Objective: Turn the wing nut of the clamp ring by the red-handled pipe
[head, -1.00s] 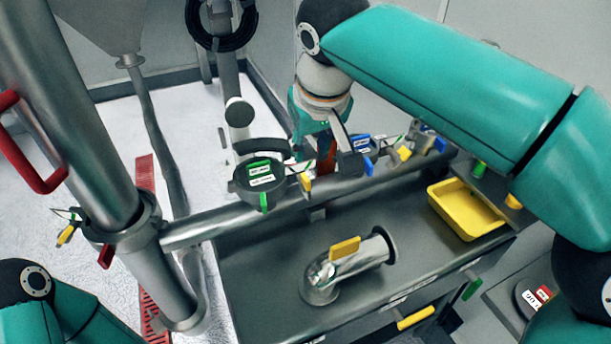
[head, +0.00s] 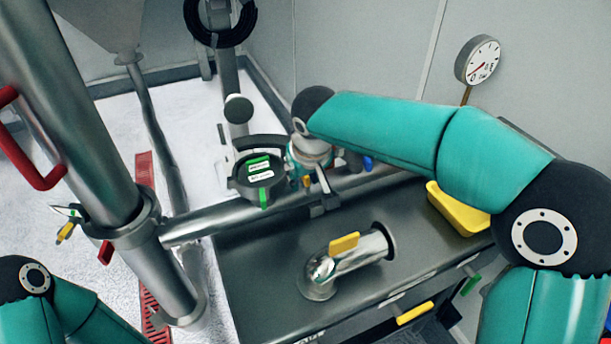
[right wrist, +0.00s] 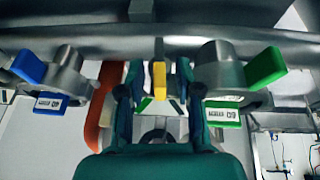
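The large steel pipe with the red handle (head: 30,160) stands at the left of the head view. A clamp ring (head: 130,230) sits around it, with a red tab (head: 105,253). A yellow-tipped part (head: 65,232), perhaps its wing nut, sticks out at the left. My right gripper (right wrist: 158,88) is far from it, over the horizontal pipe (head: 230,215). In the right wrist view its fingers are apart, with a yellow tab (right wrist: 159,78) showing between them; contact cannot be told. My left arm enters at the lower left; its gripper is out of frame.
A round lid with green tabs (head: 258,172) is left of my right gripper. A steel elbow with a yellow tab (head: 345,265) lies on the dark bench (head: 250,280). A yellow tray (head: 455,212) stands at the right. Blue (right wrist: 28,66) and green (right wrist: 266,67) tabs flank the gripper.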

